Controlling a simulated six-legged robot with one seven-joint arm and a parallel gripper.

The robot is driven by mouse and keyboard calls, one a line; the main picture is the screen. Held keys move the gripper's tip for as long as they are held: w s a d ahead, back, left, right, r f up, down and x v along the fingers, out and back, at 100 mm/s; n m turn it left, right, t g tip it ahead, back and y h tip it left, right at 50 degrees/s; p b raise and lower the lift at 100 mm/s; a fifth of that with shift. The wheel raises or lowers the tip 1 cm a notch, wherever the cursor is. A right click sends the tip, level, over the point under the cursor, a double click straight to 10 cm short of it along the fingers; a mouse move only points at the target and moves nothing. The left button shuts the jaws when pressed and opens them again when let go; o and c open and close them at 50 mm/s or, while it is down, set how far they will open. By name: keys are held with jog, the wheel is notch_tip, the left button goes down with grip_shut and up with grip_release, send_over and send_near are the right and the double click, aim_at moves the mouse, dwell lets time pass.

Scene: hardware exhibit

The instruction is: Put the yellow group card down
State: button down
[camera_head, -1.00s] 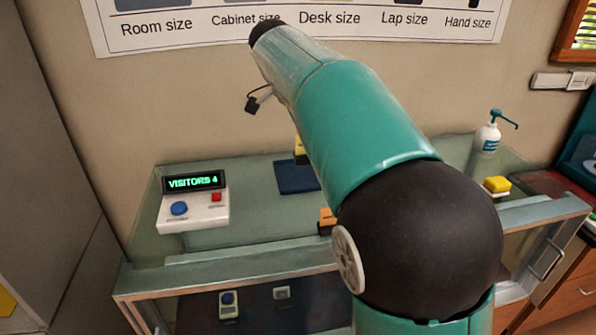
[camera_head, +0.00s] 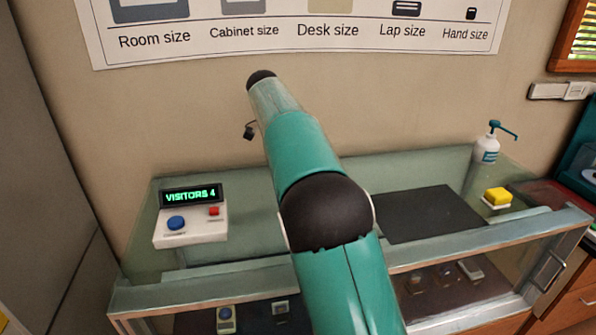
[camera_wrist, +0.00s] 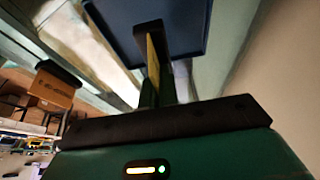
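In the wrist view my gripper (camera_wrist: 157,90) has its fingers close together on the yellow group card (camera_wrist: 152,58), which shows nearly edge-on as a narrow yellow strip. The card's black base (camera_wrist: 150,27) is against the dark blue pad (camera_wrist: 190,35) in the picture; I cannot tell whether it touches. In the head view my arm hides the gripper, the card and the blue pad.
An orange card (camera_wrist: 50,90) with a black base is left in the wrist view. On the glass case stand a visitor counter (camera_head: 190,215), a dark mat (camera_head: 430,215), a yellow block (camera_head: 497,197) and a pump bottle (camera_head: 487,148).

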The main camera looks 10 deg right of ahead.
jog(key=shift+w+f, duration=0.25)
jog(key=shift+f, duration=0.05)
jog(key=shift+w+f, duration=0.25)
jog(key=shift+f, duration=1.45)
jog(key=shift+s, duration=0.1)
jog(key=c, duration=1.7)
grip_release()
jog(key=shift+f, duration=0.15)
jog(key=v, duration=1.2)
